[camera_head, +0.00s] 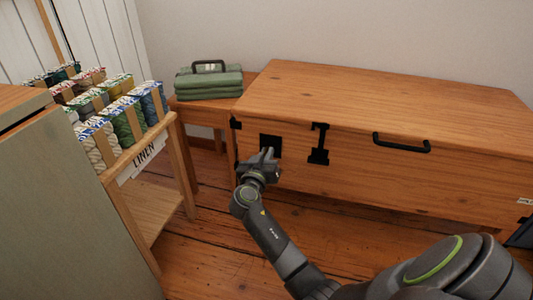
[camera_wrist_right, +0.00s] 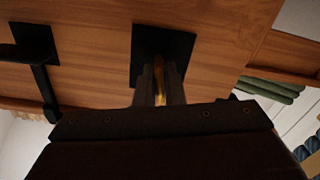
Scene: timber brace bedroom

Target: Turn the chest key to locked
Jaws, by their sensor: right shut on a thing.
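The wooden chest (camera_head: 380,100) stands against the back wall with its lid down. A black lock plate (camera_head: 270,141) is on its front, at the left; it also shows in the right wrist view (camera_wrist_right: 163,45). My right gripper (camera_head: 262,160) is at the lock plate, in front of the chest. In the right wrist view its fingers (camera_wrist_right: 159,85) are shut on a brass-coloured key (camera_wrist_right: 160,82), which shows as a thin strip between them. The fingers hide most of the key, so I cannot tell its turn angle. My left gripper is out of view.
A black hasp (camera_head: 319,144) and a black handle (camera_head: 402,143) are on the chest front, right of the lock plate. A small table (camera_head: 185,103) with folded green cloth (camera_head: 209,83) stands left of the chest. A shelf labelled LINEN (camera_head: 143,158) holds rolled textiles.

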